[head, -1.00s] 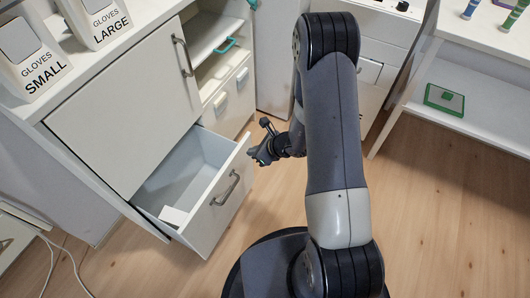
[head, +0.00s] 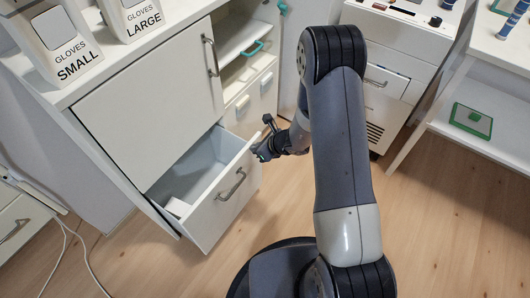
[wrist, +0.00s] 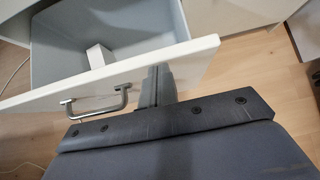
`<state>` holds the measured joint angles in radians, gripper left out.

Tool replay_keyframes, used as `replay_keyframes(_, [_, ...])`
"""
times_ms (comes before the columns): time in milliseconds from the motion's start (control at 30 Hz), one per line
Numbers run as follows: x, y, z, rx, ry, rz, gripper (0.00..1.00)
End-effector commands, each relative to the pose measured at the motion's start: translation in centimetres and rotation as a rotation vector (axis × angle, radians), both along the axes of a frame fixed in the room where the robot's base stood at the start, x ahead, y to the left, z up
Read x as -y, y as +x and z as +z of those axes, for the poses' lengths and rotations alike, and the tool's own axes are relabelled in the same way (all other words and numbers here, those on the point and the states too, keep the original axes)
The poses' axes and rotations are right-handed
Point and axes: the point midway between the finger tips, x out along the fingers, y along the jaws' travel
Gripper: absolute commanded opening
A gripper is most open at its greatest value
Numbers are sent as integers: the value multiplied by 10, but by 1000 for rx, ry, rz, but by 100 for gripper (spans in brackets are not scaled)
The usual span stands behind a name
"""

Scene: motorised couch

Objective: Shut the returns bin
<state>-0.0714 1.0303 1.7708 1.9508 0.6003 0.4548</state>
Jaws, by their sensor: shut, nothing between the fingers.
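The returns bin seems to be the open white drawer (head: 224,204) low in the left cabinet; no label on it is readable. Its grey inside shows, with a small white block near the front, and its front has a metal handle (head: 231,186). In the wrist view the drawer front (wrist: 45,98) and handle (wrist: 97,108) lie ahead. My gripper (head: 263,152) is shut and empty at the right end of the drawer front, right of the handle. In the wrist view its fingers (wrist: 157,84) overlap the front's outer face; contact cannot be told.
A closed cabinet door (head: 150,100) is above the drawer, with glove boxes (head: 60,45) on top. Open shelves and small drawers (head: 250,105) stand behind. A white shelf unit (head: 480,150) stands at the right. Cables hang at the left. The wooden floor in front is clear.

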Motion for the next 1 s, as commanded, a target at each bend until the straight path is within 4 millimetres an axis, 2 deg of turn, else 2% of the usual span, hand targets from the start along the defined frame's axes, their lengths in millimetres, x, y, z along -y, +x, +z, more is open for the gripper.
replay_keyframes(33, [-11, 8, -1, 6, 1, 7, 0])
replay_keyframes(200, [-42, 32, 1, 7, 2, 7, 0])
replay_keyframes(500, [-84, 65, 1, 3, 1, 3, 0])
replay_keyframes(700, [-97, 75, 1, 1, 2, 1, 0])
replay_keyframes(1000, [-100, 78, 0, 1, 1, 0, 0])
